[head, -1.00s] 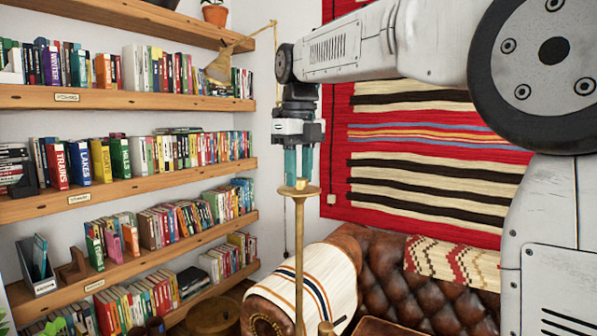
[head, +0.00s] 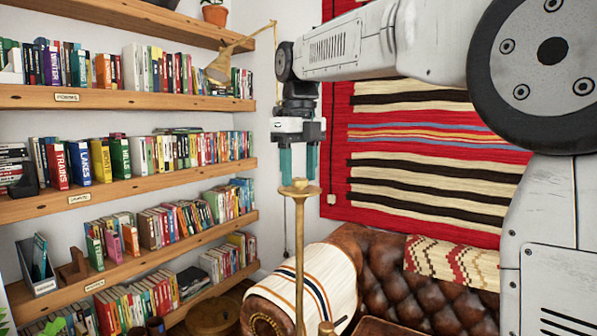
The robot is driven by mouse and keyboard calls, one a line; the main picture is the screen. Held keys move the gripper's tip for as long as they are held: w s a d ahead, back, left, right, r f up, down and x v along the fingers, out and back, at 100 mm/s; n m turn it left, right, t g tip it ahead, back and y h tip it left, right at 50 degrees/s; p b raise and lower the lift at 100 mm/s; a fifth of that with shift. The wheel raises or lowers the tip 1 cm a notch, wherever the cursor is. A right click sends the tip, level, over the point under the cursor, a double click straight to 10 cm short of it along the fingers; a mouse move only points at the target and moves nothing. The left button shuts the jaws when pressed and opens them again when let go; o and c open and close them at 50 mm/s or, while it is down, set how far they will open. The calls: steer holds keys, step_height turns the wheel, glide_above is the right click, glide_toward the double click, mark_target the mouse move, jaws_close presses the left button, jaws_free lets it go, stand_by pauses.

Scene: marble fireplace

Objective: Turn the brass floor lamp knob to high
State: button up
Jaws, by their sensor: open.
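A slim brass stand (head: 299,250) rises in the lower middle of the head view and flares to a small cup at its top. A small brass knob (head: 300,183) sits on that cup. My gripper (head: 299,175) points straight down above it, with its two teal fingers spread apart. One fingertip is left of the knob and one is right of it, near its height. I see a gap between them and cannot tell whether either finger touches brass. Nothing is held between the fingers.
A brass lamp with an angled arm and shade (head: 218,68) is behind, by the shelves. Wooden bookshelves (head: 120,98) full of books line the left. A brown leather sofa (head: 385,262) and a red striped wall rug (head: 425,215) are behind the stand.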

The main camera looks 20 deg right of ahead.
mark_target(299, 179)
step_height(299, 179, up, 8)
steer(key=shift+f, duration=0.25)
stand_by(0.4)
steer(key=s+d+f+n+t, duration=0.1)
steer(key=s+d+f+n, duration=0.2)
steer(key=s+f+n, duration=2.5)
steer(key=s+n, duration=0.2)
steer(key=n, duration=0.1)
steer(key=shift+s+f, duration=0.15)
steer(key=shift+f, duration=0.25)
